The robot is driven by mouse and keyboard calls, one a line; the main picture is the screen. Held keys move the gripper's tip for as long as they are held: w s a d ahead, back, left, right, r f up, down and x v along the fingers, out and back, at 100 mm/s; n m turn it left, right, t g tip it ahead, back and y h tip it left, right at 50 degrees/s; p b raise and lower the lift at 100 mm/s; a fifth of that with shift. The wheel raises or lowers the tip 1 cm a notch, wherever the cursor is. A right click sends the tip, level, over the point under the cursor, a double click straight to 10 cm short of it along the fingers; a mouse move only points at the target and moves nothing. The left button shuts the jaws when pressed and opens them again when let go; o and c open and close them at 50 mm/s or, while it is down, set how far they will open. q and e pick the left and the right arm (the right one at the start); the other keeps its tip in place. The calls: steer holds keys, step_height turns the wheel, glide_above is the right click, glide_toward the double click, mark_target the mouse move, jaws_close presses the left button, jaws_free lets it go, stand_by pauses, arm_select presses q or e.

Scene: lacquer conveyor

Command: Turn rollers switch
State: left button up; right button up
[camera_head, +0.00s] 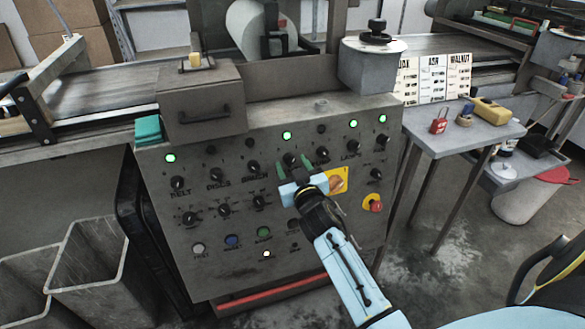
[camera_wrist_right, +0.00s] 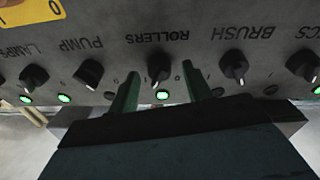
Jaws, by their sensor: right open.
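The rollers switch is a black rotary knob (camera_wrist_right: 159,70) with a white pointer line, under the label ROLLERS, which appears upside down in the right wrist view. A small green lamp (camera_wrist_right: 162,94) beside it is lit. In the head view the knob (camera_head: 289,159) is partly behind my right gripper (camera_head: 294,166). The right gripper's green fingers are open, one on each side of the knob in the wrist view. Whether they touch it cannot be told. The left gripper is not in view.
Neighbouring knobs, brush (camera_wrist_right: 234,66) and pump (camera_wrist_right: 89,73), sit close on either side. A red emergency button (camera_head: 376,206) and an orange rotary switch (camera_head: 337,184) are to the right on the grey panel (camera_head: 320,250). A side table (camera_head: 470,140) stands further right.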

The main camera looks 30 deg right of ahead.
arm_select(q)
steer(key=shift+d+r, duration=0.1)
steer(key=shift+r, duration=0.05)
arm_select(e)
steer(key=shift+w, duration=0.3)
steer(key=c, duration=1)
steer(key=shift+o, duration=0.2)
steer(key=n+p, duration=0.1)
steer(key=n, duration=0.1)
steer(key=n+p, duration=0.1)
steer(key=n, duration=0.1)
steer(key=shift+d+r+y, duration=0.1)
steer(key=shift+d+y, duration=0.1)
steer(key=shift+y, duration=0.2)
steer(key=n+y+p, duration=0.1)
steer(key=n+p, duration=0.1)
steer(key=n, duration=0.2)
steer(key=n+y+p, duration=0.1)
steer(key=n, duration=0.3)
steer(key=shift+p, duration=0.4)
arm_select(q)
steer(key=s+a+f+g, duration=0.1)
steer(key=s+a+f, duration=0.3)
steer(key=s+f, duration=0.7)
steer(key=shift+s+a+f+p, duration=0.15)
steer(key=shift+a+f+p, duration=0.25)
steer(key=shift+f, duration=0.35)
arm_select(e)
steer(key=shift+d+n, duration=0.1)
steer(key=shift+n, duration=0.9)
